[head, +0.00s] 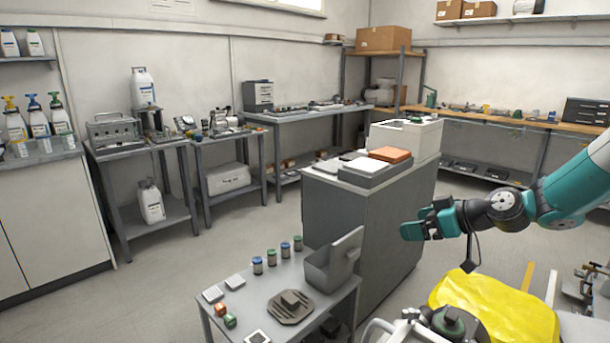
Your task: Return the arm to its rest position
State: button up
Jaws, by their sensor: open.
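My arm, teal and dark grey, reaches in from the right edge of the head view. My gripper (408,231) points left, in the air in front of the grey cabinet's right side. It is open, and I see nothing between its fingers. A dark cable hangs below the wrist. The gripper is apart from the small grey table (245,297) at lower left of it and above the yellow cover (495,308).
The grey cabinet (352,228) stands behind and left of the gripper. The small table holds several jars, a grey open bin (333,262) and a round dark plate (290,308). Benches line the walls. Open floor (180,265) lies at left and between the cabinet and right bench.

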jog(key=s+a+f+g+h+b, duration=0.1)
jog(key=s+a+f+g+b, duration=0.15)
jog(key=s+a+b, duration=0.45)
jog(key=s+a+f+g+h+b, duration=0.1)
jog(key=s+a+f+g+b, duration=0.2)
jog(key=s, duration=0.7)
jog(key=s+f+m+g+h+b, duration=0.1)
jog(key=s+f+h+b, duration=0.2)
jog(key=s, duration=0.7)
jog(key=s+f+m+g+b, duration=0.15)
jog(key=s+f+b, duration=0.35)
jog(key=s, duration=0.5)
notch_tip(320, 180, up, 29)
jog(key=p, duration=2.7)
jog(key=shift+s+a+r, duration=0.15)
jog(key=shift+s+a, duration=0.05)
jog(key=shift+s, duration=0.2)
